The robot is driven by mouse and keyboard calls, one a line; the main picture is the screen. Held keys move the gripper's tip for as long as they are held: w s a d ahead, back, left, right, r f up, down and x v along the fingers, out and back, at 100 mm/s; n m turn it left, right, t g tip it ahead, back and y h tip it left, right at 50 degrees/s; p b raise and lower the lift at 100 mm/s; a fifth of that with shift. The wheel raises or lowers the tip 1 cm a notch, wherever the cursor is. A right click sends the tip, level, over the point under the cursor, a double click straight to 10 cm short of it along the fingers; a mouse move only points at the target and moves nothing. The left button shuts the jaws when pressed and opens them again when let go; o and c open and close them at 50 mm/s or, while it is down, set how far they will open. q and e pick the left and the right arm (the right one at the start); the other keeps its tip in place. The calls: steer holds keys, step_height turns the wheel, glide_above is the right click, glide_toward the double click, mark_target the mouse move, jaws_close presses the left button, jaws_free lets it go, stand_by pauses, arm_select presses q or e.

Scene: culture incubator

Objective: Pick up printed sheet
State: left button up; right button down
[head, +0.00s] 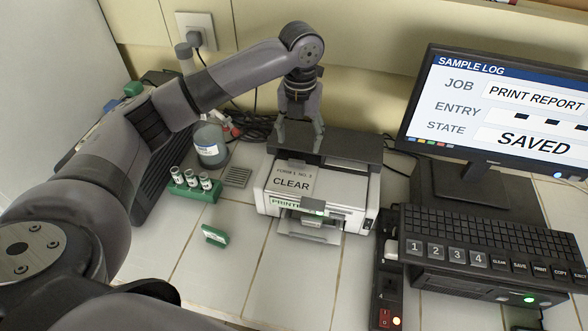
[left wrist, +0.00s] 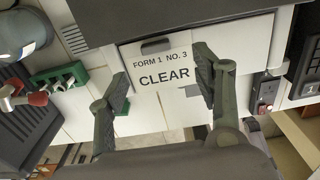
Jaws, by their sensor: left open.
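The printed sheet (head: 291,177), white with "FORM 1 NO. 3" and "CLEAR" on it, lies on the top front of the white and dark grey printer (head: 355,217). Its text also reads clearly on the sheet in the left wrist view (left wrist: 165,91). My left gripper (head: 300,133) is open and empty above the rear of the printer, pointing down. In the left wrist view the fingers (left wrist: 161,68) appear on either side of the sheet's text. I cannot tell how far the fingertips are above the sheet. My right gripper is not in view.
A monitor (head: 500,110) reads "SAVED" at the right, with a keyboard (head: 475,232) below it. A green rack of vials (head: 190,188) and a bottle (head: 210,146) stand left of the printer.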

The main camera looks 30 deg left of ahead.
mark_target(296, 162)
arm_select(q)
steer(key=shift+w+a+f, duration=0.1)
steer(key=shift+w+f, duration=0.1)
steer(key=shift+f, duration=1.3)
steer(key=shift+s+f+p, duration=0.1)
steer(key=shift+f+p, duration=0.1)
steer(key=shift+p, duration=0.25)
steer(key=f, duration=0.1)
steer(key=f+p, duration=0.1)
steer(key=f, duration=0.1)
steer(key=f+p, duration=0.1)
steer(key=shift+s+a+f, duration=0.15)
steer(key=shift+s+a, duration=0.05)
steer(key=shift+s, duration=0.05)
steer(key=shift+f, duration=0.2)
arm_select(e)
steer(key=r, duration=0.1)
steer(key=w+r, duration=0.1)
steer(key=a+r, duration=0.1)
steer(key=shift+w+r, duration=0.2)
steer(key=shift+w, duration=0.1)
arm_select(q)
steer(key=shift+c, duration=0.5)
steer(key=shift+c, duration=0.6)
steer(key=c, duration=0.8)
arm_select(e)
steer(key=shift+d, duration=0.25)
